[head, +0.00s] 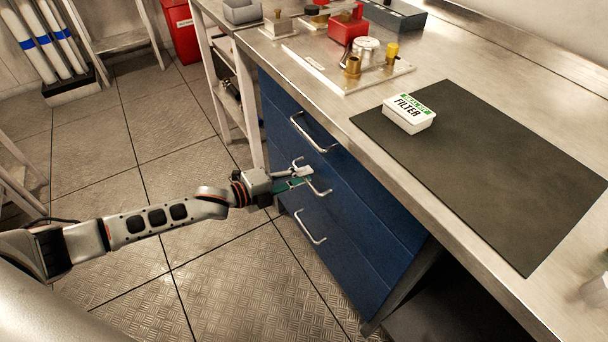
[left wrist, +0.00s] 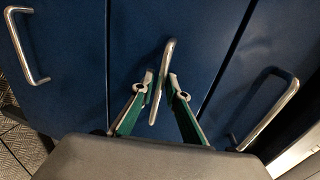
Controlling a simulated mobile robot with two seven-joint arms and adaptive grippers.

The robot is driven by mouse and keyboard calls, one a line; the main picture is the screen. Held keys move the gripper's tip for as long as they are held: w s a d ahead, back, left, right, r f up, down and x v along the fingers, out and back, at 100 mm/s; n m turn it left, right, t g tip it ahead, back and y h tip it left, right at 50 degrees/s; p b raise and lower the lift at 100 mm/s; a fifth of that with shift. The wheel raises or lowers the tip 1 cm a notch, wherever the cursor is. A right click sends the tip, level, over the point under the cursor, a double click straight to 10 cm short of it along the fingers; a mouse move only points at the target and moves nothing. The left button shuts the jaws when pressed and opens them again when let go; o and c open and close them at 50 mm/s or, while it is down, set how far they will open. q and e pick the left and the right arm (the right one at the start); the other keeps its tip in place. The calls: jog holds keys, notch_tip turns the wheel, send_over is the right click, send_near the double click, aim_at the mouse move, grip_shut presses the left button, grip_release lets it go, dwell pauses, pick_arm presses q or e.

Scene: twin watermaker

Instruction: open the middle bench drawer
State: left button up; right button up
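The middle bench drawer (head: 342,218) is a blue front in the bench, flush with its neighbours and shut. Its silver bar handle (head: 321,189) is partly hidden by my left gripper (head: 301,177) in the head view. In the left wrist view the handle (left wrist: 158,95) runs between the two green-and-grey fingers of my left gripper (left wrist: 161,83). The fingers are part open around the bar, close on both sides, with narrow gaps. I cannot tell whether either finger touches it. My right gripper is not in view.
The upper drawer handle (head: 313,133) and lower drawer handle (head: 310,228) lie close by. The steel bench top (head: 460,118) overhangs above, with a filter box (head: 408,114) on a dark mat (head: 500,185). The tiled floor (head: 215,275) before the drawers is clear.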

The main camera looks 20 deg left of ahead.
pick_arm(q)
jog(key=shift+w+d, duration=0.15)
jog(key=shift+w, duration=0.15)
grip_shut()
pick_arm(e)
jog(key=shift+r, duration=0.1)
